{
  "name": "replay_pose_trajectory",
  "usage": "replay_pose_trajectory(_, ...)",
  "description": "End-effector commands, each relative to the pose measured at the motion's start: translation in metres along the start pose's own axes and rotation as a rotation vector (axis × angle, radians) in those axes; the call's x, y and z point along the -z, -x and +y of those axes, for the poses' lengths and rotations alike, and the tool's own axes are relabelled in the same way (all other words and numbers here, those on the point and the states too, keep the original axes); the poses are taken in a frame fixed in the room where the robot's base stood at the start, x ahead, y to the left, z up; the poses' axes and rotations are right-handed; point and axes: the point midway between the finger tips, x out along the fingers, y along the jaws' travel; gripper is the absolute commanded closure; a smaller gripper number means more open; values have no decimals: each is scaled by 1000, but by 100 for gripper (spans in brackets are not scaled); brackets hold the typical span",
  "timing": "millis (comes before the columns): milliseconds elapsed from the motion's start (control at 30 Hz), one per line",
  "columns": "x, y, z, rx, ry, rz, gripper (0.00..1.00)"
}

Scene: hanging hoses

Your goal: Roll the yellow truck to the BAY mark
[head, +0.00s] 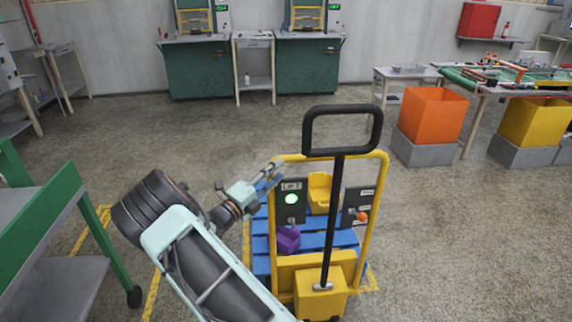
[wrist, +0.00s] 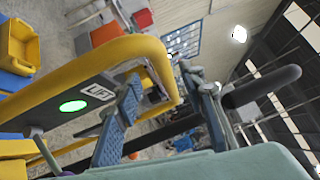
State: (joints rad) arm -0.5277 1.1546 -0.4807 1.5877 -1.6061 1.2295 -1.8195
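The yellow truck (head: 384,195) stands in front of me, with a yellow tube frame and a black loop handle (head: 309,133) on a dark bar. Its LIFT panel (head: 290,215) shows a lit green button; the panel also appears in the wrist view (wrist: 40,105). A blue pallet (head: 312,241) is at the truck's far side. My gripper (head: 277,172) is at the frame's upper left corner. In the wrist view my gripper (wrist: 162,85) has its fingers apart, with the yellow tube (wrist: 105,55) running close to the tips; contact is unclear. No BAY lettering is readable.
A green-framed cart (head: 60,208) stands left, beside yellow floor lines (head: 93,232). An orange bin (head: 432,114) stands at the right. The floor (head: 190,135) beyond is clear up to the green cabinets (head: 203,70).

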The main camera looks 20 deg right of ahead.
Motion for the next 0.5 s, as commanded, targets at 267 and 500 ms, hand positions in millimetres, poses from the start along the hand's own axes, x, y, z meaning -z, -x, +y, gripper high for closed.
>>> replay_pose_trajectory(267,0,38,0,1,0,1,63)
replay_pose_trajectory(500,0,42,0,1,0,1,63)
